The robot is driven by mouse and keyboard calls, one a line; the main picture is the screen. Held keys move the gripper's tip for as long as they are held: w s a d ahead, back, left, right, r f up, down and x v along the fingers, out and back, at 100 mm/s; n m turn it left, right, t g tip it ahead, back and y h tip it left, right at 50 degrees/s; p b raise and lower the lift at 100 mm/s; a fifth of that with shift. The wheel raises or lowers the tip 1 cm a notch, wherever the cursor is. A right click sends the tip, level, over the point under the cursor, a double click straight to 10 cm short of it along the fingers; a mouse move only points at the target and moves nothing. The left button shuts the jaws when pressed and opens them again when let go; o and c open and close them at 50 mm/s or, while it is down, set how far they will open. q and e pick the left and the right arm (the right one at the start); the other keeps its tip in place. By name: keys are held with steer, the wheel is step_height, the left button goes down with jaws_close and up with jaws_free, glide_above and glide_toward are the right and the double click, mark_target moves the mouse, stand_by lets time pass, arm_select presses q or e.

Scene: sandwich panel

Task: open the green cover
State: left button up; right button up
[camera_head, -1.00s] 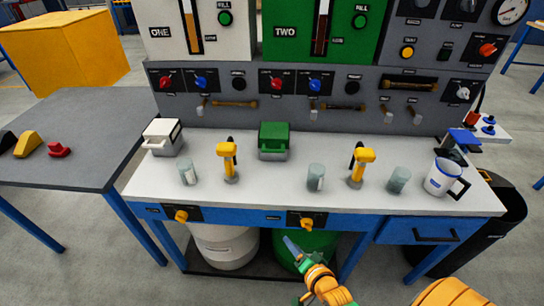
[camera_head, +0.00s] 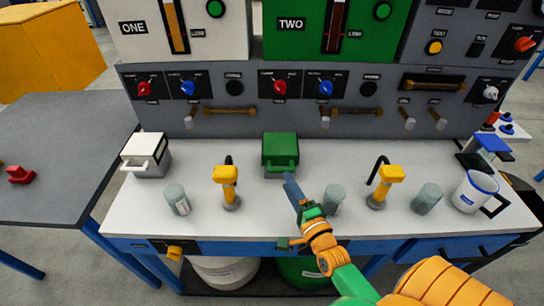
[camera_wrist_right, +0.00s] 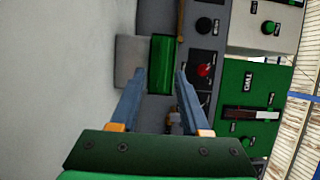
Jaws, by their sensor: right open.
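The green cover (camera_head: 280,147) sits on a grey box at the back of the white worktop, with a handle on its front edge. It looks closed. In the right wrist view the green cover (camera_wrist_right: 161,65) shows beyond the fingertips, with the grey box body (camera_wrist_right: 131,58) beside it. My right gripper (camera_head: 289,180) is just in front of and slightly right of the box, above the worktop. In the wrist view its two blue fingers (camera_wrist_right: 160,74) are apart with nothing between them. I cannot tell from these views whether a finger touches the cover. My left gripper is not in view.
A white-lidded box (camera_head: 146,153) stands to the left. Two yellow-topped taps (camera_head: 226,174) and several grey cups (camera_head: 177,199) stand along the worktop (camera_head: 240,222). One cup (camera_head: 334,198) is close to my right gripper. A white mug (camera_head: 474,190) is at the right.

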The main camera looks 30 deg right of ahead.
mark_target(282, 171)
steer(key=w, duration=0.5)
steer(key=shift+w+d+r, duration=0.25)
steer(key=shift+w+d, duration=0.05)
steer(key=shift+d, duration=0.1)
steer(key=shift+w+f, duration=0.15)
steer(key=shift+w, duration=0.05)
steer(key=shift+s, duration=0.1)
jaws_close()
steer(key=shift+r, duration=0.2)
stand_by(0.5)
